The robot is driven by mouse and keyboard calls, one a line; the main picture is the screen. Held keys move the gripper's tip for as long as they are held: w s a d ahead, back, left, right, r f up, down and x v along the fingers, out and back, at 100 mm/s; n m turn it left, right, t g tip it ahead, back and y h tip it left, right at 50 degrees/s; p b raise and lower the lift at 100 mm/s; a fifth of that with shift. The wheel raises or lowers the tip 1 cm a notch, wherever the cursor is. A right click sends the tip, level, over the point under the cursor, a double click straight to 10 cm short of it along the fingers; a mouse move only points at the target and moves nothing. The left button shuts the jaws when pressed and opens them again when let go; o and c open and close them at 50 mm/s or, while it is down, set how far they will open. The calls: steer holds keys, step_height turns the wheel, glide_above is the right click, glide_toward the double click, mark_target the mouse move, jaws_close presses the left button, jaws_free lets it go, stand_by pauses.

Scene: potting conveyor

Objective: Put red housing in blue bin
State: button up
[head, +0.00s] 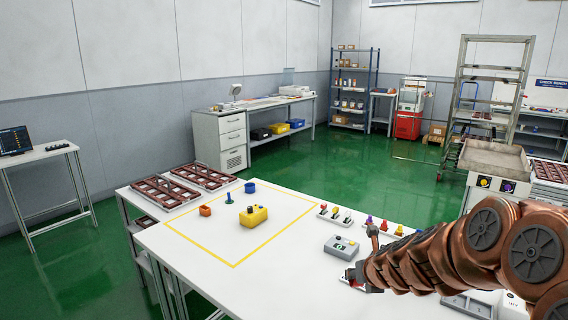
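A small orange-red, box-like piece (205,210) sits at the left inside the yellow outline on the white table; it is the closest match to a red housing there. A small blue round container (250,187) stands at the back of the outlined area. A larger blue bin (297,123) is on the lower shelf of the far bench. My gripper (354,279) is low over the table's front right, outside the outline and apart from these things. A bit of red and white shows at its tip. Its fingers are too small and partly hidden to judge.
A grey control box (341,247) is close to my gripper. Coloured small parts (384,225) line the back right. Brown trays (165,190) lie at left. The outlined area's front is clear.

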steer(key=shift+w+a+m+h+p, duration=0.3)
steer(key=shift+m+h, duration=0.1)
steer(key=shift+m, duration=0.1)
steer(key=shift+w+a+m+h+p, duration=0.2)
steer(key=shift+m+h+p, duration=0.1)
steer(key=shift+m+h, duration=0.15)
